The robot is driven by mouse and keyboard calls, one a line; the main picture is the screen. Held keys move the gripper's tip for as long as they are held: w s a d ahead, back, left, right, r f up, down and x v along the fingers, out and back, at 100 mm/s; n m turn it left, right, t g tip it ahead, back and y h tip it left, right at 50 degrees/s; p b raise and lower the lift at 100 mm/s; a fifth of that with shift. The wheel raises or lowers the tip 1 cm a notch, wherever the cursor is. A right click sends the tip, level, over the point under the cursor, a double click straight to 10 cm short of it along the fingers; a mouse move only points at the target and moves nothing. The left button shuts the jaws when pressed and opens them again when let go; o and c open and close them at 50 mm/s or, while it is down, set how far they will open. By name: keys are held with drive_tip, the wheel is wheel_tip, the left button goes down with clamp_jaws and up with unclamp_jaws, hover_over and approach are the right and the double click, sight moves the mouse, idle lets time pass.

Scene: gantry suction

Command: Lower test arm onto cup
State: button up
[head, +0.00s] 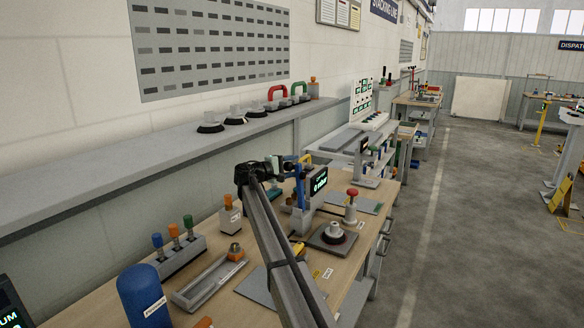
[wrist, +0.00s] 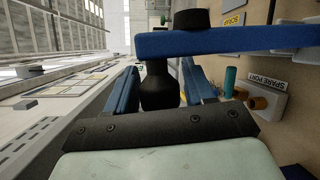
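The cup (head: 333,231), dark-rimmed with a pale top, sits on a grey plate (head: 322,243) on the bench. The test stand with a lit display (head: 319,181) stands behind it. The test arm seems to be the blue bar (wrist: 235,40) crossing the wrist view, raised and clear of the cup. A dark handle (wrist: 160,88) lies between the two blue fingers of my gripper (wrist: 161,68). The fingers flank it closely; I cannot tell whether both touch. In the head view my gripper (head: 290,169) is at the stand, left of the display. The cup is not seen in the wrist view.
A red-topped post (head: 351,205) stands behind the cup. A spare-port block (head: 230,215), a rack of coloured-capped fittings (head: 178,252), a grey tray (head: 208,281) and a blue cylinder (head: 144,296) stand to the left. The wall shelf (head: 130,160) runs behind.

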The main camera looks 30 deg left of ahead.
clamp_jaws()
idle(0.4)
drive_tip(key=shift+s+d+r+m, duration=0.15)
drive_tip(key=shift+d+m, duration=0.25)
drive_tip(key=shift+d, duration=0.35)
drive_tip(key=d+f+m+g+y, duration=0.25)
drive_tip(key=d+m, duration=0.35)
drive_tip(key=d, duration=0.6)
drive_tip(key=shift+d+f+m+y, duration=0.95)
drive_tip(key=shift+d+f, duration=0.4)
drive_tip(key=shift+f, duration=0.35)
drive_tip(key=shift+d+f+m+y, duration=0.75)
drive_tip(key=shift+d+f+m, duration=0.45)
drive_tip(key=shift+f, duration=0.55)
drive_tip(key=shift+d+f+m+y, duration=0.85)
drive_tip(key=shift+d+f, duration=0.6)
drive_tip(key=shift+f, duration=0.25)
